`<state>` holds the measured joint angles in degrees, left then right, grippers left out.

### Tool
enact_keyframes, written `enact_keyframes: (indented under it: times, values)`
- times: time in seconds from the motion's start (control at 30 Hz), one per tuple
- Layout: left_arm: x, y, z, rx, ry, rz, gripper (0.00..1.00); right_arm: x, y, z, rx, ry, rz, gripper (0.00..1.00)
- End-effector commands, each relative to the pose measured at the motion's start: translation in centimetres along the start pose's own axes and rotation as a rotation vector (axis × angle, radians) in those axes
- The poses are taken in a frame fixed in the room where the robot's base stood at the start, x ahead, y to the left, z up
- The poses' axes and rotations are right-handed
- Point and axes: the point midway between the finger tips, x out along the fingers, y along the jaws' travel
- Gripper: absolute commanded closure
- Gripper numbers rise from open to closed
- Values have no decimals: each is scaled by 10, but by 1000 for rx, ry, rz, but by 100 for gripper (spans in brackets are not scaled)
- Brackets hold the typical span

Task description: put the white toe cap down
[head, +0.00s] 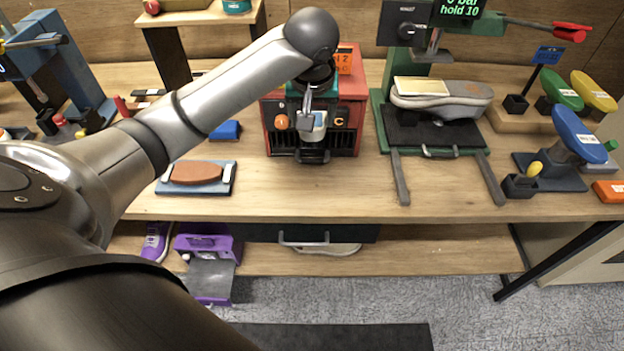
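My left arm reaches in from the left, and its gripper (311,124) points down in front of the red machine (356,92). A small whitish piece (319,127), which looks like the white toe cap, shows at the fingers. They appear closed on it, partly covering it. It is in front of the machine's dark slotted face, at the height of its orange knobs. From this view I cannot tell whether it touches the machine or the small dark ledge below. My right gripper is not in view.
A blue tray (228,178) with a brown pad lies front left, beside a blue block (226,131). A green press (379,112) holding a grey-white sole (440,102) stands to the right. Colored paddles stand far right. Bare bench top (310,195) lies in front of the machine.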

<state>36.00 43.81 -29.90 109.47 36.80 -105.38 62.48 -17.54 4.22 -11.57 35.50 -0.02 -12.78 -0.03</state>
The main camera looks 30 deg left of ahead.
Motion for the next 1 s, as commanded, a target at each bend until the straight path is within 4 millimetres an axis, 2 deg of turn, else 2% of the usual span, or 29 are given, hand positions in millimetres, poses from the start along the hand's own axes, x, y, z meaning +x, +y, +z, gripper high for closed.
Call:
enact_keyframes:
  times: [0.1, 0.43, 0.53, 0.77, 1.0]
  values:
    - [32, -1, 15, 1, -6, -5, 85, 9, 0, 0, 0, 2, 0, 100]
    - [110, 0, 47, 2, -3, -3, 85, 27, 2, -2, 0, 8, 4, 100]
    - [125, 0, 53, 2, -2, -3, 85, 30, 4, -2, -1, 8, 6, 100]
    - [139, 0, 58, 2, -1, -1, 85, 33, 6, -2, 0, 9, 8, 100]
    - [171, 1, 72, 2, -2, -1, 85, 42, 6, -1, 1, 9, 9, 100]
